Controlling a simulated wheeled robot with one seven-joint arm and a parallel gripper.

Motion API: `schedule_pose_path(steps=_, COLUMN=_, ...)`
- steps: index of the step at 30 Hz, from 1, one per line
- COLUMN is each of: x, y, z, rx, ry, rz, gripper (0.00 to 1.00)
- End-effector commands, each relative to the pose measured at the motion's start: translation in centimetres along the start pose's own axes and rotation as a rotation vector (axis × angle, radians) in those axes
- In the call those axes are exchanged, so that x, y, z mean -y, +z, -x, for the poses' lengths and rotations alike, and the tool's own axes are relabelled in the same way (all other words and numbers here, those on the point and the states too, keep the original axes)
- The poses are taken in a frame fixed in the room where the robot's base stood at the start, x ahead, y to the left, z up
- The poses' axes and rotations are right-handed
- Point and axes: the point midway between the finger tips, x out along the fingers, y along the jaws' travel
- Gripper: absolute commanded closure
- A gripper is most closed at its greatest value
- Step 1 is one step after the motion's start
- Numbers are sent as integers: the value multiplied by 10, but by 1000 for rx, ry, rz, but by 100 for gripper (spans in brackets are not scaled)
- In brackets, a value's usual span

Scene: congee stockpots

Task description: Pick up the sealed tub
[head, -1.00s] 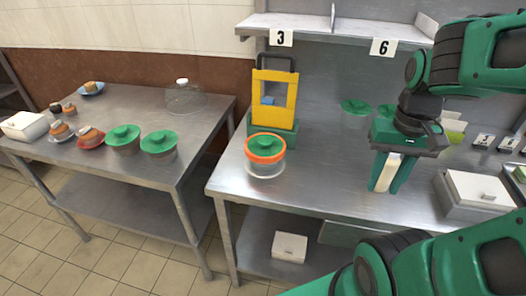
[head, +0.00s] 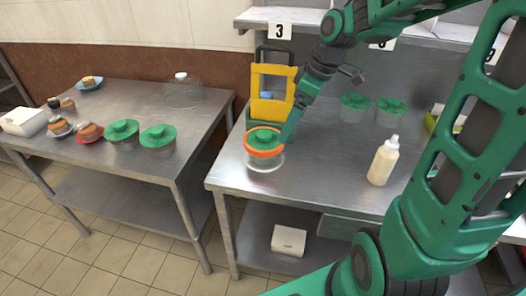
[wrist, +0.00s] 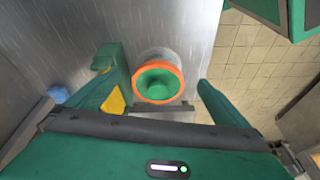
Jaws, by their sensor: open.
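A clear tub with a green lid and an orange band around its rim (head: 264,143) stands upright near the front left corner of the right steel table. It looks like the sealed tub. In the wrist view the tub (wrist: 157,86) lies between the fingers, seen from above. My gripper (wrist: 154,74) is open, with one finger to each side of the tub and no clear contact. In the head view my gripper (head: 289,128) is at the tub's right side, partly hidden by its own arm.
A yellow and green stand (head: 271,96) is close behind the tub. A cream squeeze bottle (head: 383,160) stands to the right. Two green-lidded tubs without orange bands (head: 354,106) stand farther back. The left table (head: 95,105) holds more tubs and food.

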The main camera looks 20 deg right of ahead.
Motion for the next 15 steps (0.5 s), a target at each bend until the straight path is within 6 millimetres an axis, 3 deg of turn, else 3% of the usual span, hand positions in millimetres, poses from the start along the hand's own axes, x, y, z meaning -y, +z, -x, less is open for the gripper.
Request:
schedule_pose_path(steps=3, x=-2, y=-28, z=-9, rx=-47, ry=-30, rz=136, gripper=0)
schedule_pose_path(steps=6, x=-2, y=-40, z=-13, rx=-72, ry=-40, rz=199, gripper=0)
schedule_pose_path(steps=15, x=2, y=-48, z=-51, rx=-81, ry=-48, rz=225, gripper=0)
